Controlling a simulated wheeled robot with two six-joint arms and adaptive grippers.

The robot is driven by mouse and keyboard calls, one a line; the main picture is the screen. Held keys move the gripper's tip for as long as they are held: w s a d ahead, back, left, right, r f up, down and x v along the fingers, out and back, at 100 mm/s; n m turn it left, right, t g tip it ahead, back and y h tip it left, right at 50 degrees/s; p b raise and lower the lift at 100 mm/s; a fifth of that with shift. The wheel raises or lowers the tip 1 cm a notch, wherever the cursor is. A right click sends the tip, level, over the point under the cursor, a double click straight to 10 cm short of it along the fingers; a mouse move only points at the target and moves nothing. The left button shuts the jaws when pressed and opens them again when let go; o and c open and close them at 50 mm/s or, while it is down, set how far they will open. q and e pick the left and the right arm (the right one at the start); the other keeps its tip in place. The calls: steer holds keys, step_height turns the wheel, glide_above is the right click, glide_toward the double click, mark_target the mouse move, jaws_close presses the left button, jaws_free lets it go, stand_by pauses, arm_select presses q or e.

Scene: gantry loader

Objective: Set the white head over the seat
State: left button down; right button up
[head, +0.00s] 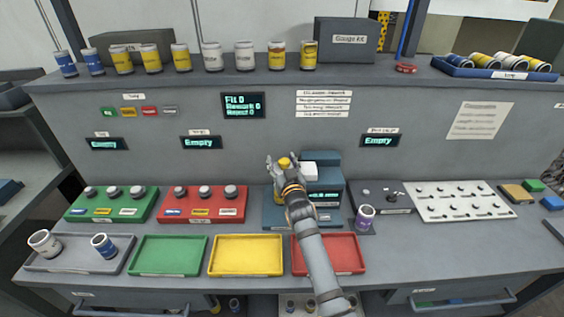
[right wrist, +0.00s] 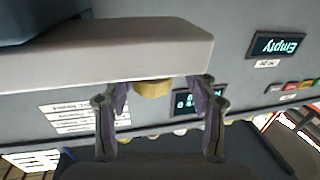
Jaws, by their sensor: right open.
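The white head (head: 309,169) is a pale block on the blue-grey gantry loader (head: 326,188), at the middle of the bench. In the right wrist view the head (right wrist: 130,55) is a long pale bar close in front of my gripper. My right gripper (head: 281,162) is open beside the head's left end in the head view. A yellow round part (right wrist: 152,88) shows between its fingers in the wrist view, partly behind the bar; I cannot tell whether they touch it. The seat is hidden or cannot be made out behind my right arm. My left gripper is not in view.
Green (head: 168,255), yellow (head: 246,255) and red (head: 345,254) trays lie along the front. A purple-banded can (head: 365,217) stands right of the loader. Several cans line the back shelf. A white pegged board (head: 460,201) lies to the right.

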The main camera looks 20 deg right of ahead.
steer(key=shift+d+r, duration=0.15)
steer(key=shift+d, duration=0.05)
step_height(320, 180, up, 10)
steer(key=shift+a+f, duration=0.1)
steer(key=shift+f, duration=0.05)
steer(key=shift+f, duration=0.1)
